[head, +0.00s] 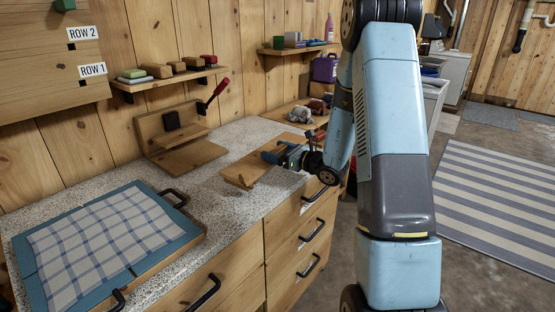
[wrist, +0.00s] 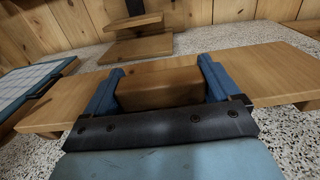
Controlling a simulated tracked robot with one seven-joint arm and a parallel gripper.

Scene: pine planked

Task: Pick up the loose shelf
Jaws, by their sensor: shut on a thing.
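The loose shelf is a plain wooden board (head: 247,172) at the counter's right part, and it spans the wrist view (wrist: 268,66) from left to right. A raised wooden block (wrist: 160,86) is at its middle. My gripper (head: 276,155) is over the board, with its two blue fingers (wrist: 160,70) on either side of the block, shut on it. A short wooden piece shows under the board's right end in the wrist view. I cannot tell whether the board rests on the counter or is just above it. The block's lower near part is hidden by my gripper.
A wall shelf (head: 133,86) holds several blocks. ROW 1 and ROW 2 labels are on the wall panel (head: 35,75).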

